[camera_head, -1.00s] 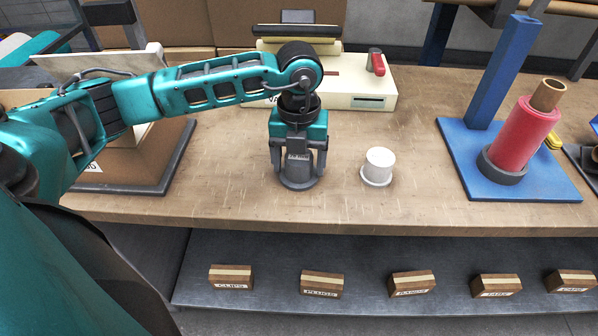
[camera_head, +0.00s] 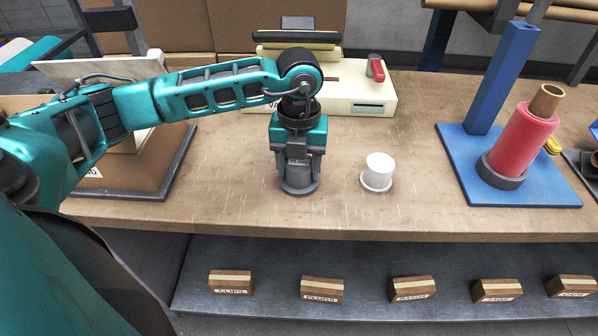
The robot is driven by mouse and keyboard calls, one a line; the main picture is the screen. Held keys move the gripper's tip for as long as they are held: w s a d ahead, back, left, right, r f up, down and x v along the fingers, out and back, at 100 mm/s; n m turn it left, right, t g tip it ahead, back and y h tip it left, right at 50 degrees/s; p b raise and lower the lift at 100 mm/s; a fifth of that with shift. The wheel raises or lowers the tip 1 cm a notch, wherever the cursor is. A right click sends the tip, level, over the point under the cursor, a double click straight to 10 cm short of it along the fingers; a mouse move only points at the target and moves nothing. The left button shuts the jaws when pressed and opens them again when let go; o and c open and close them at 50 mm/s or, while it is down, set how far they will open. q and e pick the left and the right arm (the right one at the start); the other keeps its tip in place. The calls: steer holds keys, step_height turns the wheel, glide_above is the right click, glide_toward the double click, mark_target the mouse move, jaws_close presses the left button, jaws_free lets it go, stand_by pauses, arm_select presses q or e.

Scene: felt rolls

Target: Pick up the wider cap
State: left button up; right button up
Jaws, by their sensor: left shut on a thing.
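A dark grey cap (camera_head: 298,187) with a round flange stands on the workbench in the middle of the view. My left gripper (camera_head: 299,172) points straight down over it and is shut on its upper part, which the fingers mostly hide. The cap's flange appears to rest on the bench. A white cap (camera_head: 378,170) with a thin flange stands upright to the right, apart from the gripper. The grey cap looks somewhat wider than the white one. My right gripper is not in view.
A cream machine (camera_head: 345,95) with a red lever stands behind the gripper. A red roll (camera_head: 523,140) leans on a blue stand (camera_head: 485,85) at right. Labelled blocks (camera_head: 322,289) line the shelf below. The bench front is clear.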

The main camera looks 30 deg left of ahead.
mark_target(299, 162)
arm_select(q)
steer(key=shift+r, duration=0.2)
steer(key=shift+r+p, duration=0.65)
steer(key=shift+r, duration=0.15)
steer(key=shift+r, duration=0.15)
steer(key=shift+r+p, duration=1.8)
steer(key=shift+r, duration=0.55)
